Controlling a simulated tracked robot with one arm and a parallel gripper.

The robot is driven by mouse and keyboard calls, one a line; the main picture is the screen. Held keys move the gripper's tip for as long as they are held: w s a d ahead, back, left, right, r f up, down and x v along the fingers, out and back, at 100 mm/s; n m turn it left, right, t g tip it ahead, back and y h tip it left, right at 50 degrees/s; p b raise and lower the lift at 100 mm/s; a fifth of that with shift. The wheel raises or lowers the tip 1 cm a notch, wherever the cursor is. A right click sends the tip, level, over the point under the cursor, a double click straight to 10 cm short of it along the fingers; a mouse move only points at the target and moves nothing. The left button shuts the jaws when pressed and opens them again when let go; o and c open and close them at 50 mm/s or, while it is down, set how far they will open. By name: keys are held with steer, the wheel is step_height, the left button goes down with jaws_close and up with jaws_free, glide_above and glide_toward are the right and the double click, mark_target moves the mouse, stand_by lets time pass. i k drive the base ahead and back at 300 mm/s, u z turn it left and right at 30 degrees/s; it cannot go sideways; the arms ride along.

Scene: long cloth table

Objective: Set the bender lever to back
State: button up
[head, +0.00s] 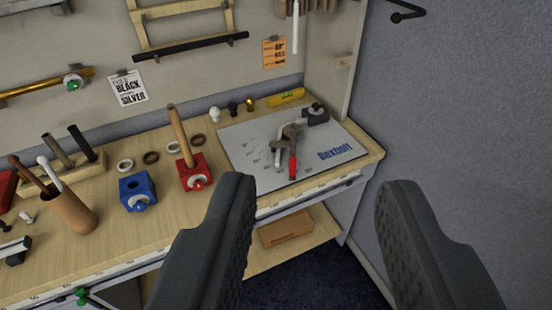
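My gripper (318,186) is open and empty. Its two dark fingers are wide apart in the foreground, in front of the bench's right end. A metal tool with a red handle (292,167) lies or stands on a grey board marked "Dexbolt" (245,145). A black part (316,115) sits at its far end. A red block (197,177) with an upright, slightly tilted wooden rod (180,137) stands left of the board. A blue block (137,193) with a hole in its top stands further left. I cannot tell for certain which of these is the bender or its lever.
A brown cup (72,212) with sticks stands at the left. Several rings and small knobs lie along the back, beside a yellow level (286,97). A grey wall (460,110) is at the right. A brown box (286,228) lies below.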

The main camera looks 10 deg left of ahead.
mark_target(291, 144)
steer(key=u, duration=0.05)
steer(key=i, duration=1)
steer(key=z, duration=0.05)
steer(key=k, duration=0.5)
steer(key=z, duration=0.85)
steer(key=i, duration=1.35)
steer(key=u, duration=1.35)
